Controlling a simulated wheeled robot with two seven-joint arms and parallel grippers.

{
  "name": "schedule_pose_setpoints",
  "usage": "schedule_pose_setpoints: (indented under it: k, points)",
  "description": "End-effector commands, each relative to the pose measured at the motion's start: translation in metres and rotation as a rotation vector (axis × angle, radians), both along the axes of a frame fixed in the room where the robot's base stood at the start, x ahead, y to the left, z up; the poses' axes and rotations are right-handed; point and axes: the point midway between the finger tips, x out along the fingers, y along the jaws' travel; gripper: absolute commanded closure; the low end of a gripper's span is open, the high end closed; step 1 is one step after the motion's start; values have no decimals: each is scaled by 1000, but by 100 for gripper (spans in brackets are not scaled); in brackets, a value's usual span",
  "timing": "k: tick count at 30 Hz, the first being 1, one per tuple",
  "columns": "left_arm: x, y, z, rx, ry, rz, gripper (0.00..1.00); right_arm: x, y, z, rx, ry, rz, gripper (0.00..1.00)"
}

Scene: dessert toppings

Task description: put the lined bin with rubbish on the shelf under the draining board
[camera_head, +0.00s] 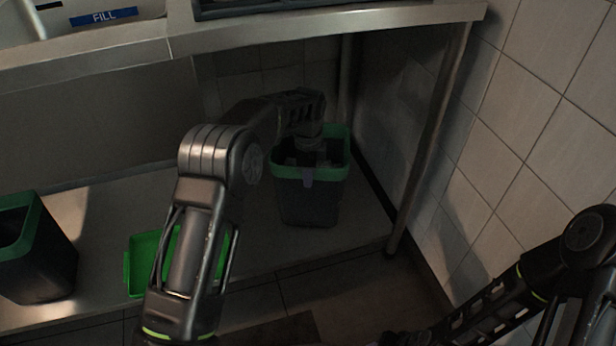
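A dark bin with a green rim (312,204) stands upright on the shelf (352,232) under the draining board (330,24), at the right end. My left arm reaches in under the board, and my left gripper (306,158) points down at this bin's mouth. The wrist and shade hide the fingertips, so I cannot tell whether they grip the rim. A small purplish piece (307,178) shows on the bin's front. Liner and rubbish cannot be made out. My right arm comes in at the lower right; its gripper does not show clearly at the bottom edge.
A second dark bin with a green rim (40,262) stands at the shelf's left. A bright green tray or lid (143,262) lies between the bins, partly behind my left arm. A metal leg (432,135) and tiled wall (530,130) bound the right side.

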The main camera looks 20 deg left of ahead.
Motion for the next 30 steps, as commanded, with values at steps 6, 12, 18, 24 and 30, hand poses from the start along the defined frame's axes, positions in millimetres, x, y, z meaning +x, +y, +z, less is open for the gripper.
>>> schedule_pose_setpoints:
  k: [6,12,18,24,30]
  points:
    - [0,0,-2,0,1,0,83,0,0,0,0,0,0,64]
    - [0,0,-2,0,1,0,75,0,0,0,0,0,0,64]
    - [0,0,0,0,1,0,75,0,0,0,0,1,0,64]
    - [-1,0,22,0,1,0,75,-2,0,10,-1,1,1,64]
    - [-3,0,57,0,0,0,75,-4,0,26,-1,7,4,64]
